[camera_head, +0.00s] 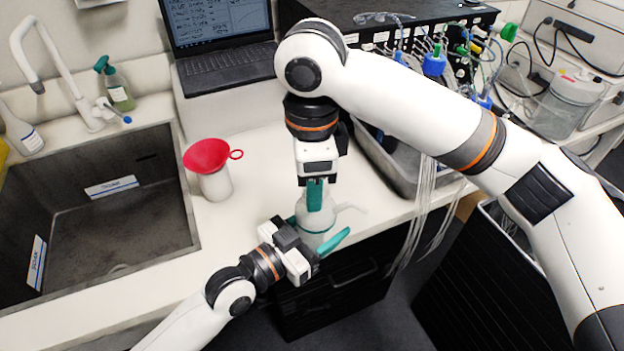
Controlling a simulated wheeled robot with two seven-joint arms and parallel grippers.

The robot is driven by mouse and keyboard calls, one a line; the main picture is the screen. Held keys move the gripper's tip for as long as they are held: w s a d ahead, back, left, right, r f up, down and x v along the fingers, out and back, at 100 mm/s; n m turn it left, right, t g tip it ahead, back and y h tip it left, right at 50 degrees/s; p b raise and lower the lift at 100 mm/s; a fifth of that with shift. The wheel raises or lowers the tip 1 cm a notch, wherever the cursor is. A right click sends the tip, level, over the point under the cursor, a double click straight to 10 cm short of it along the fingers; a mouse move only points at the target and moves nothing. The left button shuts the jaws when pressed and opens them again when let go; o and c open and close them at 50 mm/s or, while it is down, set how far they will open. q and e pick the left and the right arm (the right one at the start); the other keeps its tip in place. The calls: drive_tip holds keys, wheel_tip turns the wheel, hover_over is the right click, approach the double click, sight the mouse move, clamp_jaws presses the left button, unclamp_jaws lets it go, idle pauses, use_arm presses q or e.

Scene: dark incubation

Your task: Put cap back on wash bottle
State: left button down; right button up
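The wash bottle (317,222) is pale, with a thin spout (350,208) pointing right near its top. It is upright at the counter's front edge, between my two grippers. My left gripper (320,238) reaches in from the lower left, its teal fingers on either side of the bottle body, seemingly closed on it. My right gripper (315,198) points straight down over the bottle's top, its teal fingers at the cap. The cap is mostly hidden behind these fingers, so I cannot tell whether it is seated on the neck.
A red funnel (207,155) sits on a white bottle (215,184) left of my grippers. The sink (130,220) is at left, a laptop (220,45) behind. A metal tray (400,172) and hanging tubes (420,215) are at right. The counter between funnel and grippers is clear.

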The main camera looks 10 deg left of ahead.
drive_tip(key=shift+o, duration=1.1)
drive_tip(key=shift+r, duration=2.3)
drive_tip(key=shift+c, duration=0.5)
